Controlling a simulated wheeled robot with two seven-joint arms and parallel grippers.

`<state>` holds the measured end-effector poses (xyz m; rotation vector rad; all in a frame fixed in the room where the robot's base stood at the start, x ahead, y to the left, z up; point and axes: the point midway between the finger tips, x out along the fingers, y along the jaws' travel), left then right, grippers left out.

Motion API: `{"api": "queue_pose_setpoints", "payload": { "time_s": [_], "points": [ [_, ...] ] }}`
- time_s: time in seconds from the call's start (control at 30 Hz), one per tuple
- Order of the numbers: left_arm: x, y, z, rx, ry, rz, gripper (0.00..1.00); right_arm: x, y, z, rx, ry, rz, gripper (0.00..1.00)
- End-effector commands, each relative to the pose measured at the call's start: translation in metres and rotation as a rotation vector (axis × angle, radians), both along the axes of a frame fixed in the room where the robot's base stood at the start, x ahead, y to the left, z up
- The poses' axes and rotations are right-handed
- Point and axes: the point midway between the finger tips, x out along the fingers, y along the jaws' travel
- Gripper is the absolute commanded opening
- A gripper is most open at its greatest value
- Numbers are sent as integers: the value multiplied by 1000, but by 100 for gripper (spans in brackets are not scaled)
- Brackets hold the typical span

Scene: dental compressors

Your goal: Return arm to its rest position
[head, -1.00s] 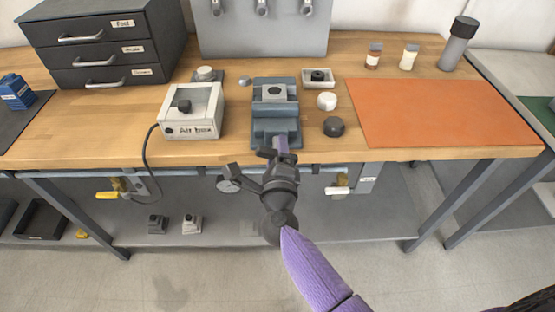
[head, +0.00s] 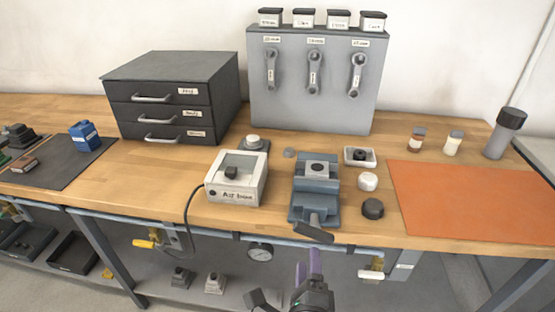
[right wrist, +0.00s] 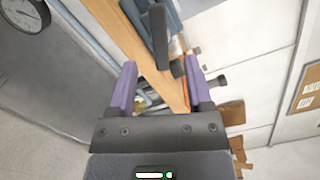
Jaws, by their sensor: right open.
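My right gripper (head: 308,264) is open and empty. In the head view it sits at the bottom, in front of the bench's front edge and below the vise. In the right wrist view its two purple fingers (right wrist: 160,88) stand apart with nothing held between them. The grey-blue vise (head: 316,186) stands on the bench near its front edge. Its dark handle (head: 313,233) sticks out at the front, apart from my fingers. The handle also shows beyond the fingers in the right wrist view (right wrist: 158,35). My left gripper is not in view.
The wooden bench (head: 150,190) carries a white switch box (head: 237,190) left of the vise, a dark drawer unit (head: 172,105) and an orange mat (head: 475,200). Open floor lies in front.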

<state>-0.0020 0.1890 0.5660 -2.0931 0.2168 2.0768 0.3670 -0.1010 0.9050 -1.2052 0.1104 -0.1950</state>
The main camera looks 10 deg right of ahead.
Motion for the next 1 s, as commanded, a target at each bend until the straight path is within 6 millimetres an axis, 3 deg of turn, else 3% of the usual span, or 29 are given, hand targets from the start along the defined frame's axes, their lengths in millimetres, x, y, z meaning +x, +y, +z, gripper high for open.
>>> {"api": "queue_pose_setpoints", "payload": {
  "time_s": [0.13,0.2,0.27,0.37,0.5,0.77,1.0],
  "points": [
    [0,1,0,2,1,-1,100,-17,46,18,-452,13,427,65],
    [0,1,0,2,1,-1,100,-38,63,9,-732,73,647,65],
    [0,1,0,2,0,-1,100,-57,67,-4,-930,143,794,65],
    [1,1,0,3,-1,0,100,-86,58,-26,-1189,280,985,65],
    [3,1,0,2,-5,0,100,-125,28,-49,-1447,496,1191,65],
    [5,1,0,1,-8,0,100,-195,-46,-56,-1702,967,1479,65],
    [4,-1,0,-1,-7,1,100,-195,-46,-136,-1683,1002,1542,65]
  ]
}}
